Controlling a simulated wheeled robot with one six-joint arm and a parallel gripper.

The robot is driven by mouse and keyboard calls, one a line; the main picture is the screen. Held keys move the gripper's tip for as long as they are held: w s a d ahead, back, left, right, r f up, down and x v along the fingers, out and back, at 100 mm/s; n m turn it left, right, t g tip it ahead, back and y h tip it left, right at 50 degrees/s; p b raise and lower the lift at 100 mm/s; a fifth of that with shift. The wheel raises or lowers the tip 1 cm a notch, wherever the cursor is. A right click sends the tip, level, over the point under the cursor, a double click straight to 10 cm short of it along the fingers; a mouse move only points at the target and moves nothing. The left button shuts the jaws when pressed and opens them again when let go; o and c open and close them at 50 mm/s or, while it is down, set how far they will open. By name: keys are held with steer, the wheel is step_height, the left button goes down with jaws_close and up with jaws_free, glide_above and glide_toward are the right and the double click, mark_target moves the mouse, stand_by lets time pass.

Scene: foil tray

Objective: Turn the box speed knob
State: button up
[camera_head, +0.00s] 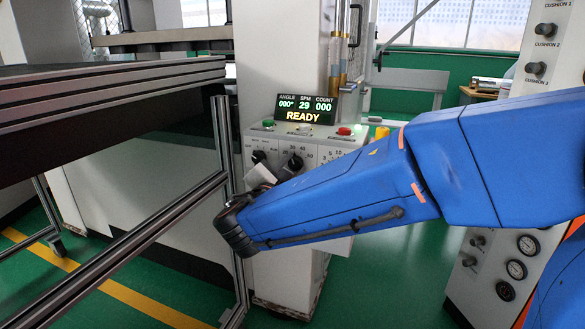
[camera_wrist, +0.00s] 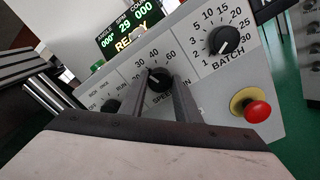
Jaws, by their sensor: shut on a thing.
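The speed knob (camera_wrist: 157,80) is a small black dial on a pale grey control box (camera_head: 312,158), with the numbers 30, 40 and 60 readable around it. In the wrist view, my gripper (camera_wrist: 161,82) has its two dark fingers on either side of the knob, shut on it. The fingers and palm hide part of the SPEED label and the lower scale. In the head view the knob (camera_head: 295,162) shows beside my blue arm, and the gripper is mostly hidden by the wrist. The display (camera_head: 305,108) reads angle 000, SPM 29, count 000, READY.
The batch knob (camera_wrist: 223,41) is to the right of the speed knob, with a red mushroom button (camera_wrist: 256,111) on a yellow base below it. Another black knob (camera_wrist: 110,105) is to the left. A dark railed frame (camera_head: 110,85) stands left of the box.

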steer(key=o, duration=1)
steer(key=shift+o, duration=0.2)
steer(key=shift+s, duration=0.1)
steer(key=v, duration=1.7)
steer(key=shift+s, duration=0.2)
